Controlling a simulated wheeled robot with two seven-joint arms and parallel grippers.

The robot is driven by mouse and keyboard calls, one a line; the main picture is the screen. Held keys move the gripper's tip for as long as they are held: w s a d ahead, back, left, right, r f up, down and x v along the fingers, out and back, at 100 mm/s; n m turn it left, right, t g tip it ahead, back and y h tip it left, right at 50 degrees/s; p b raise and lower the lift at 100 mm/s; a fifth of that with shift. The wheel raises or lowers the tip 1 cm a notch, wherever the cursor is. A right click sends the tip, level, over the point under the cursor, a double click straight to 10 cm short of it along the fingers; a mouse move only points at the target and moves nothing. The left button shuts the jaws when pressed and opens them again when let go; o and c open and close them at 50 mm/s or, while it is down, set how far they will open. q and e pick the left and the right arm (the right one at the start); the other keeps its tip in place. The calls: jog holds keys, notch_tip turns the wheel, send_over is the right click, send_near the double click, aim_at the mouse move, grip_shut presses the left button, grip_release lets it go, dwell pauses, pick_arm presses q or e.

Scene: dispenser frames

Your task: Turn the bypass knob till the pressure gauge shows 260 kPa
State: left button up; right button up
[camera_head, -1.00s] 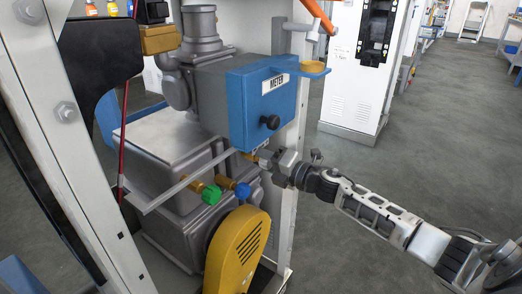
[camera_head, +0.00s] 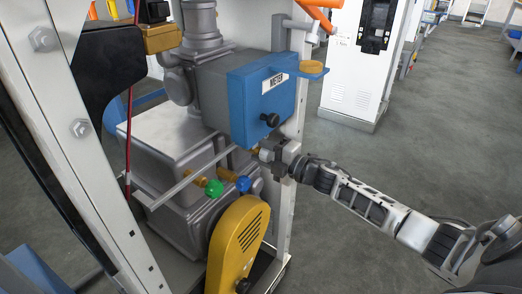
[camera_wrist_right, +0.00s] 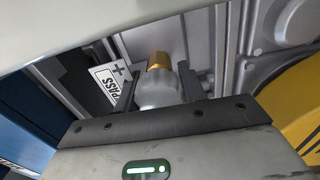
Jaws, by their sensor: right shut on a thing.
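In the right wrist view a pale grey rounded knob (camera_wrist_right: 158,90) sits on a brass stem (camera_wrist_right: 159,61), beside a tilted white label (camera_wrist_right: 108,84) reading "PASS" with a plus mark. My right gripper (camera_wrist_right: 160,88) is shut on this knob, one dark finger on each side. In the head view the right gripper (camera_head: 266,152) is just below the blue meter box (camera_head: 262,98), its arm coming from the lower right. The knob is mostly hidden there by the gripper. I cannot see a pressure gauge face or reading. My left gripper is not in view.
Green (camera_head: 214,188) and blue (camera_head: 243,184) valve knobs sit left of and below the gripper. A yellow guard (camera_head: 237,243) stands below. A black knob (camera_head: 270,120) projects from the meter box. A white frame post (camera_head: 285,205) stands close by.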

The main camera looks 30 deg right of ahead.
jog(key=o, duration=1)
jog(key=shift+c, duration=0.2)
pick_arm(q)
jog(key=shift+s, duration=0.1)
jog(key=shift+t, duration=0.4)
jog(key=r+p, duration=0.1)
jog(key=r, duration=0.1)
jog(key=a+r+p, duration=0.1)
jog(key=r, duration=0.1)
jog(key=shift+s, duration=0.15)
pick_arm(e)
jog(key=v, duration=1.6)
